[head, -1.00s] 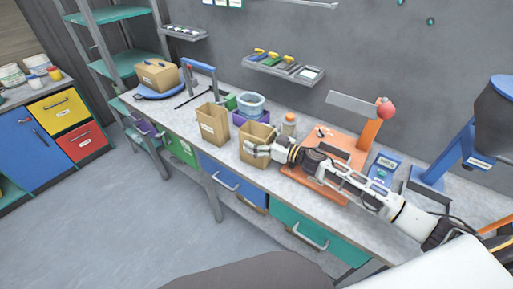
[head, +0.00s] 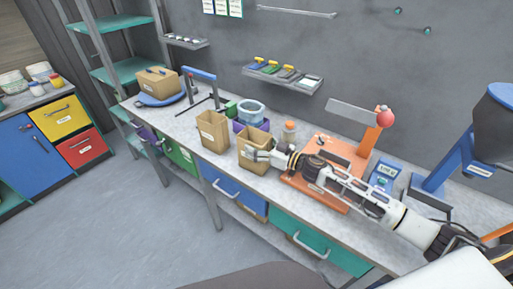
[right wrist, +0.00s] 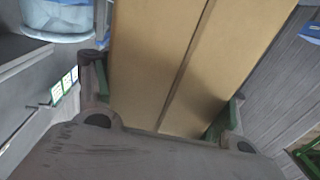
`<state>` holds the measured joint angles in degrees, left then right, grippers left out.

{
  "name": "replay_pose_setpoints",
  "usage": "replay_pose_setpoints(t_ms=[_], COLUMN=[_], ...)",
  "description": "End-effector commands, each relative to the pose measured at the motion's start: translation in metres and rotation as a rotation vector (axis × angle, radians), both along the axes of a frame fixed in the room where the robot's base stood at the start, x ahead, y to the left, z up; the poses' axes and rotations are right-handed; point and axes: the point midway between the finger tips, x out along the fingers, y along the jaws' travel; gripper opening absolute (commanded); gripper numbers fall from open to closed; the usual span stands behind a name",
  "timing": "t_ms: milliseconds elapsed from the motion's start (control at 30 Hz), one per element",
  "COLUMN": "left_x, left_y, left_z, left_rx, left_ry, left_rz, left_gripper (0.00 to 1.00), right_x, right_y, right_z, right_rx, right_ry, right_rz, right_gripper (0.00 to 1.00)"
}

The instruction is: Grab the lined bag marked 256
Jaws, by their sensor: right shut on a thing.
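A tan, open-topped paper bag with a pale label (head: 250,134) stands upright at the front of the bench, in the middle of the head view. My right gripper (head: 258,154) is shut on this bag from the right. In the right wrist view the bag's creased brown side (right wrist: 190,60) fills the space between the fingers. The label numbers are too small to read. My left gripper is out of view.
A purple container and a pale blue bowl (head: 250,108) stand behind the held bag. A cardboard box (head: 157,80) sits far left. Floor in front is clear.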

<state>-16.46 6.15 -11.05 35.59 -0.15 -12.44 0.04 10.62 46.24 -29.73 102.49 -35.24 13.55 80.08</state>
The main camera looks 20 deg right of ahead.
Motion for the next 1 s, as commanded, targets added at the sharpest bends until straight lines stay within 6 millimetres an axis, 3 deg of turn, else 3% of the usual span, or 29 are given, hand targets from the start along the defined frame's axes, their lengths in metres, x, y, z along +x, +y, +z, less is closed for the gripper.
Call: replay_pose_setpoints(t_ms=[267, 700, 1000], left_x=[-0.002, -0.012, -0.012], left_y=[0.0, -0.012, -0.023], left_z=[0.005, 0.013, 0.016], left_rx=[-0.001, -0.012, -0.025], left_ry=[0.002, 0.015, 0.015], left_rz=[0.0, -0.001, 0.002], left_gripper=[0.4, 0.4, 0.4], right_x=[0.0, 0.0, 0.0], right_y=[-0.001, 0.0, 0.0], right_z=[0.024, 0.08, 0.096], right_rx=[-0.002, -0.002, -0.001], right_ry=[-0.002, -0.003, -0.001], right_rz=[0.0, 0.0, 0.0], right_gripper=[0.5, 0.5, 0.49])
